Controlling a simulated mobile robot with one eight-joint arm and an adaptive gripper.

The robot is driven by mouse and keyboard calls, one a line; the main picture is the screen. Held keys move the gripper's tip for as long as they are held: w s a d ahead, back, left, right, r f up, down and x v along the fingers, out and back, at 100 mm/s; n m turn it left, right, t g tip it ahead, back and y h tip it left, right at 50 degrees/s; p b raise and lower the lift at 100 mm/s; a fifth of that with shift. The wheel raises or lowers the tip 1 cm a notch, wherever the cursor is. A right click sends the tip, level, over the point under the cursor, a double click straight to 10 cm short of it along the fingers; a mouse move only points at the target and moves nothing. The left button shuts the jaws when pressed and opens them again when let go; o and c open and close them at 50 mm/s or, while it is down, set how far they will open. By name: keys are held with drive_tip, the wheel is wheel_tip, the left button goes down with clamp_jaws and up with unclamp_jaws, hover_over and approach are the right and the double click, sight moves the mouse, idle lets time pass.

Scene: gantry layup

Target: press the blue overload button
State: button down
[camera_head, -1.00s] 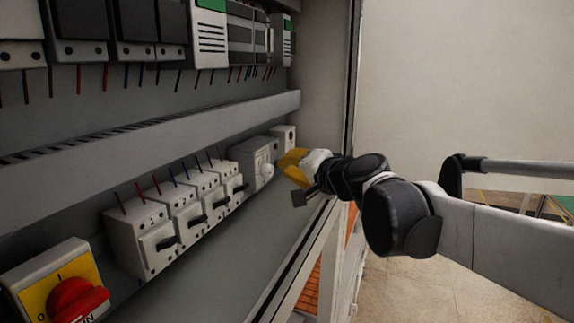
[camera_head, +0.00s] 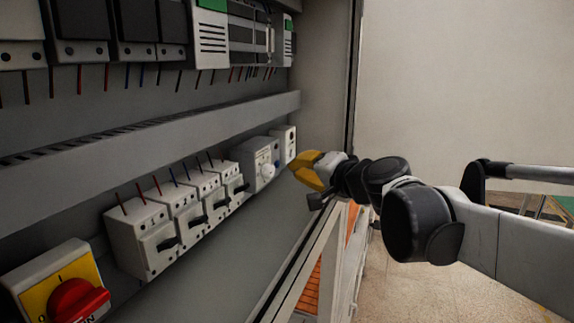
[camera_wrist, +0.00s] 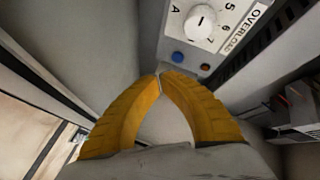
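The overload unit (camera_head: 250,158) is a pale box with a white dial (camera_head: 264,171), mounted toward the right end of the lower device row. In the wrist view its face shows the dial (camera_wrist: 200,22) and the word OVERLOAD. The small round blue button (camera_wrist: 178,57) sits beside the dial, with an orange-red button (camera_wrist: 205,67) near it. The blue button cannot be made out in the head view. My gripper (camera_head: 293,166) has yellow fingers and is right of the unit, apart from it. In the wrist view its fingertips (camera_wrist: 159,76) meet, empty, just below-left of the blue button.
Several numbered breakers (camera_head: 150,240) stand in the row to the left. A red rotary switch (camera_head: 78,298) on yellow is at the lower left. A small pale module (camera_head: 287,142) stands behind my gripper. A grey duct (camera_head: 150,138) runs above, and the cabinet's side edge (camera_head: 350,90) is close to my arm.

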drive_tip(key=shift+s+d, duration=0.25)
drive_tip(key=shift+d, duration=0.35)
drive_tip(key=shift+s+d, duration=0.2)
drive_tip(key=shift+d, duration=0.45)
drive_tip(key=shift+s+d, duration=0.25)
drive_tip(key=shift+d, duration=0.35)
